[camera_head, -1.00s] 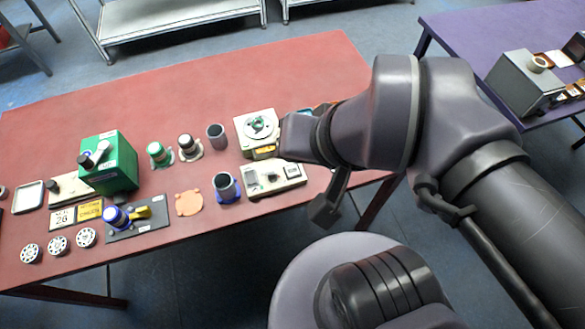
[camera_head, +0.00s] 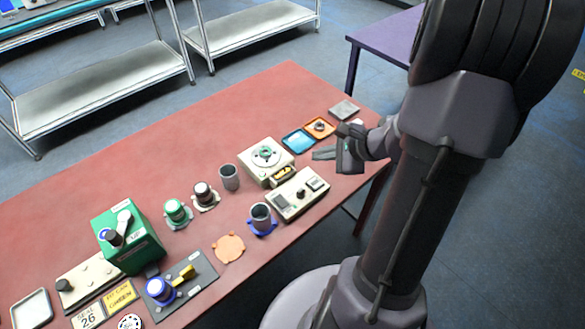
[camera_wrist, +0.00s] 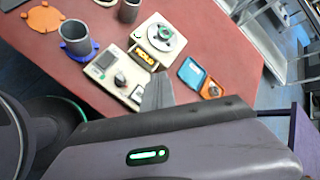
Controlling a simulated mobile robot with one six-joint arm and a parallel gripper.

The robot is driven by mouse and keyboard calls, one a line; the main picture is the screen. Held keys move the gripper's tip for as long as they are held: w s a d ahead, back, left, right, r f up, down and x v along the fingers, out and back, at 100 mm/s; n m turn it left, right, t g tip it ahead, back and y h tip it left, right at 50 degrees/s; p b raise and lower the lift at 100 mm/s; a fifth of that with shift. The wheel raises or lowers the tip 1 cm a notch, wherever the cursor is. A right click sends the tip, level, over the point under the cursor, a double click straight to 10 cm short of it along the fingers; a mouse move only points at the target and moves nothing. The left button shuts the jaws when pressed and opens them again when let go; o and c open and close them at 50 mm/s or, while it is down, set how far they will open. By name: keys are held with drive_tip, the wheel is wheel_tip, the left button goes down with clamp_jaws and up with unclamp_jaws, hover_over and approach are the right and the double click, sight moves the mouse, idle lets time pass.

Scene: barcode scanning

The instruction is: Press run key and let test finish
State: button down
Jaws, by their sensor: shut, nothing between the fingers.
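A white control box (camera_head: 300,194) with a dark knob and a small screen lies on the red table near its front edge. It also shows in the wrist view (camera_wrist: 118,78). I cannot make out which key on it is the run key. Behind it stands a cream tester (camera_head: 254,172) with a round top plate and an amber display, which also shows in the wrist view (camera_wrist: 141,46). My gripper (camera_head: 326,154) is shut and empty, to the right of the control box and apart from it. In the wrist view its grey fingers (camera_wrist: 157,92) show beside the box's right end.
A blue tray (camera_head: 297,141) and an orange tray (camera_head: 319,127) lie just behind my gripper. A grey cup in a blue base (camera_head: 262,219) stands left of the control box. A green machine (camera_head: 127,240) stands further left. The red table (camera_head: 200,130) is clear at the back.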

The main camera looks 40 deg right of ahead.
sight(318, 184)
drive_tip(key=shift+d, duration=0.15)
drive_tip(key=shift+f, duration=0.1)
wheel_tip(318, 184, down, 9)
drive_tip(key=b, duration=0.7)
drive_tip(key=shift+r, duration=0.2)
drive_tip(key=shift+f+b, duration=0.15)
drive_tip(key=shift+b, duration=0.3)
idle(1.2)
drive_tip(key=shift+f+b, duration=0.25)
drive_tip(key=shift+b, duration=0.15)
